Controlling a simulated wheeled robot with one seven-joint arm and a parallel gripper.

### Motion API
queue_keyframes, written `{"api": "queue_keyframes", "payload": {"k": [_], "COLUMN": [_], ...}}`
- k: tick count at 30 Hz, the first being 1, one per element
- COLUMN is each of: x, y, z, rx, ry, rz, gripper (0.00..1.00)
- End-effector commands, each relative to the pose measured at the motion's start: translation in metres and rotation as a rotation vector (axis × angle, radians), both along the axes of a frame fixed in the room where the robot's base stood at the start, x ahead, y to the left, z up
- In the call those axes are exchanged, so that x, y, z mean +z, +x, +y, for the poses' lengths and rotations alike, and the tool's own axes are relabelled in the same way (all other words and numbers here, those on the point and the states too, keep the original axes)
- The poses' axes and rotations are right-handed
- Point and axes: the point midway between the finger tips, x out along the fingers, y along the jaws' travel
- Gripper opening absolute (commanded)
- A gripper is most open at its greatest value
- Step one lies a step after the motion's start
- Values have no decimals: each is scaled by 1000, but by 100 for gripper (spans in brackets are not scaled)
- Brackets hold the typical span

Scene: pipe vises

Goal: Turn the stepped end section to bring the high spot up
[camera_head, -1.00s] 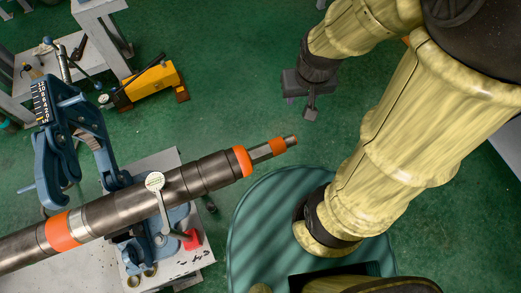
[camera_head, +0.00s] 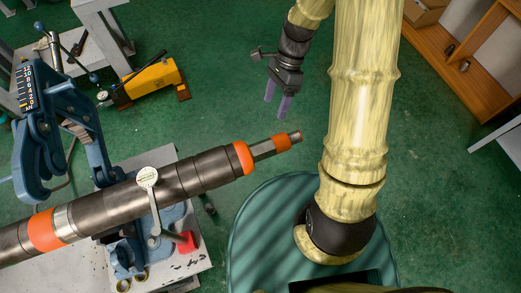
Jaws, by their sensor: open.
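A long dark metal pipe with orange bands (camera_head: 110,207) lies across the left side, rising to the right. Its stepped end section (camera_head: 265,150) narrows past an orange band to a grey faceted length, a second orange band and a small brassy tip. A blue pipe vise (camera_head: 35,140) stands at the left with its upper frame swung up, off the pipe. A round white dial gauge on an arm (camera_head: 148,178) sits against the pipe. My gripper (camera_head: 277,107) is open and empty, with purplish fingers pointing down, above and apart from the stepped end.
A grey work table (camera_head: 185,262) carries the vise and a red-based gauge stand (camera_head: 186,242). A yellow hydraulic pump (camera_head: 150,82) rests on the floor behind. A wooden shelf (camera_head: 485,75) stands at the far right. Green floor around the stepped end is clear.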

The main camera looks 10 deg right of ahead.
Motion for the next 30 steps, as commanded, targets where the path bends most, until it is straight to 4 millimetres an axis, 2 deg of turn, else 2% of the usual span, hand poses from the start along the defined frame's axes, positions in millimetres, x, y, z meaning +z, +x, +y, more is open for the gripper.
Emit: {"api": "queue_keyframes", "payload": {"k": [9,14,20,30], "x": [0,-6,-30,-83], "y": [0,-3,-15,-38], "z": [0,3,11,28], "rx": [-6,-4,-3,-3], "ry": [-1,0,-1,0], "rz": [3,4,7,7], "gripper": [69,69,69,69]}}
